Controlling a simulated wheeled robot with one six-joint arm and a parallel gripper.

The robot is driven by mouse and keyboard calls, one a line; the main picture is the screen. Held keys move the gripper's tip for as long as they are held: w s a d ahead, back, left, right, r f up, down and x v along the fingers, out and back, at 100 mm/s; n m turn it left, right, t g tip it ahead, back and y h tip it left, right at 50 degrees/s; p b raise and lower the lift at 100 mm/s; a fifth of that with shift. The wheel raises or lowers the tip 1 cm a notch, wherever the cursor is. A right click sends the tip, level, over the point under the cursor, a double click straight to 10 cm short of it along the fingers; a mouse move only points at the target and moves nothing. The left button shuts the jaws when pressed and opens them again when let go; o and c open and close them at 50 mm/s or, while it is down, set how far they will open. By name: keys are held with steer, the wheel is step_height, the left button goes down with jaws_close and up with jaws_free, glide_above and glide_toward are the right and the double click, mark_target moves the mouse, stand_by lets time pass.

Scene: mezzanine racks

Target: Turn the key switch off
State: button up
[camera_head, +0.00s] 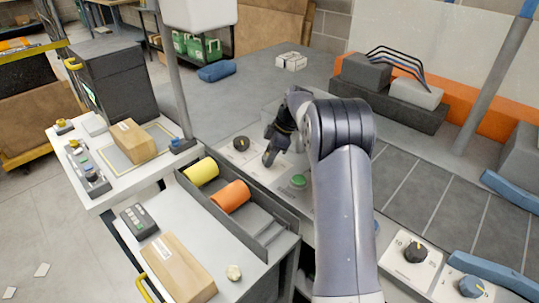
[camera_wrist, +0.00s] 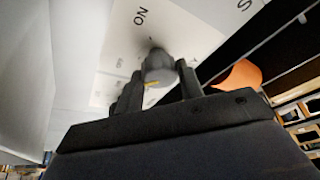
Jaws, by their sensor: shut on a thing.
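The key switch (camera_wrist: 158,66) is a small grey knob with a yellow mark on its face, on a white plate (camera_wrist: 118,52) printed "ON", in the wrist view. My gripper (camera_wrist: 160,84) has one dark finger on each side of the knob and is shut on it. In the head view my gripper (camera_head: 269,159) reaches down to the grey control panel, between a black knob and a green button. There the gripper hides the key switch. The yellow mark is partly visible, and I cannot tell which label it points at.
A black knob (camera_head: 240,143) sits left of my gripper and a green button (camera_head: 298,181) to its right. A tray holds a yellow roll (camera_head: 201,172) and an orange roll (camera_head: 232,196) at the near left. More knobs (camera_head: 415,252) are at the lower right.

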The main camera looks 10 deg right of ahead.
stand_by(0.3)
steer(key=o, duration=1)
steer(key=v, duration=1)
steer(key=shift+d+r, duration=0.1)
steer(key=shift+r, duration=0.3)
steer(key=shift+f, duration=0.1)
steer(key=x, duration=1)
steer(key=shift+f, duration=0.3)
